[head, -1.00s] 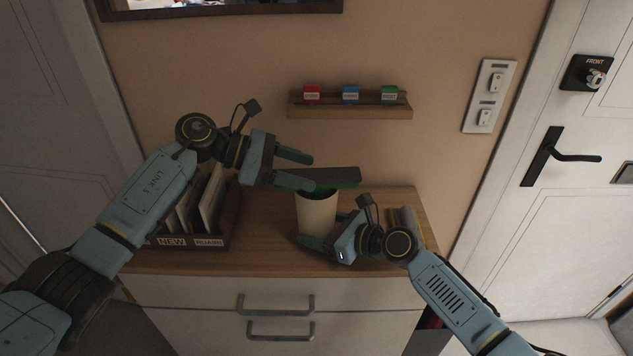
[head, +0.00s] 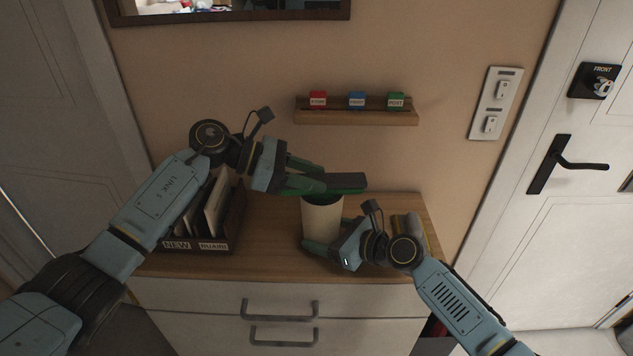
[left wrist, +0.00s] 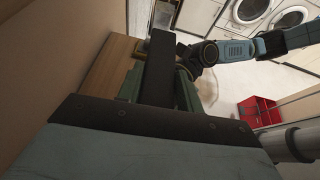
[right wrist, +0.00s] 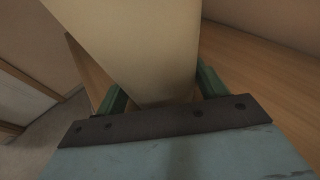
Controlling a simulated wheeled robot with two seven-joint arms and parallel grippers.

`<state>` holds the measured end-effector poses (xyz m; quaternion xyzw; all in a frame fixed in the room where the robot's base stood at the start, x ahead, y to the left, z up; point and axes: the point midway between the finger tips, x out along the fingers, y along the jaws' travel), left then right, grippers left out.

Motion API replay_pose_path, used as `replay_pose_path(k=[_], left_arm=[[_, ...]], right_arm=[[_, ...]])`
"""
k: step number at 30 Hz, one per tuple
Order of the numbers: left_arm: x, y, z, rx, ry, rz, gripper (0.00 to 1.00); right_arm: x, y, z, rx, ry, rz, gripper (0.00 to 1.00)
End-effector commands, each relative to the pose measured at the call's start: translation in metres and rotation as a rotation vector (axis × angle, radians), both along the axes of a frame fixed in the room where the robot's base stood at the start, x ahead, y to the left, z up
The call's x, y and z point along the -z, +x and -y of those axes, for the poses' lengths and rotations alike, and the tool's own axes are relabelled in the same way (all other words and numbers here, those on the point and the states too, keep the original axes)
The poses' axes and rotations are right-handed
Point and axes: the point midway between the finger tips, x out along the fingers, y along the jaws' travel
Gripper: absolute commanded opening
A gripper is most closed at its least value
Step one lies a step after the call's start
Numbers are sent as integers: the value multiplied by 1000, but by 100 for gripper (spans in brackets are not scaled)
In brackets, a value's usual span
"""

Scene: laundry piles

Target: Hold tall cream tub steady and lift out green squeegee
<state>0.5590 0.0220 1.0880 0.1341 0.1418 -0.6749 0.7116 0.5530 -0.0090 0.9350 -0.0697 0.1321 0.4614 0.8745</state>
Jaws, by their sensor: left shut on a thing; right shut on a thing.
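The tall cream tub (head: 322,222) stands upright on the wooden cabinet top. My right gripper (head: 328,236) is shut around its lower part, and the tub also shows between the fingers in the right wrist view (right wrist: 140,45). The green squeegee (head: 346,182) shows as a dark green bar just over the tub's rim. My left gripper (head: 318,177) is shut on it. In the left wrist view the squeegee (left wrist: 159,65) is a dark bar between the green fingers. Its lower part is hidden, apparently inside the tub.
A wooden letter holder (head: 214,247) with upright envelopes stands left of the tub, below my left arm. A yellow-and-grey item (head: 411,226) lies behind my right wrist. A wall shelf (head: 357,117) with red, blue and green tags hangs above. Drawers (head: 280,295) are below.

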Motion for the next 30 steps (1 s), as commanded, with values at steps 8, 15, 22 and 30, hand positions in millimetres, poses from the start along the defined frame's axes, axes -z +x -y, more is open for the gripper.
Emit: replay_pose_path(k=[8,15,22,30], left_arm=[[-44,1,0,1,-1,8,9],[-87,0,0,2,-1,6,9],[-100,0,0,1,0,2,9],[-100,0,0,0,-1,1,9]], right_arm=[[1,0,0,0,-1,-1,58],[1,0,0,0,-1,-1,58],[1,0,0,0,-1,-1,58],[1,0,0,0,-1,-1,82]])
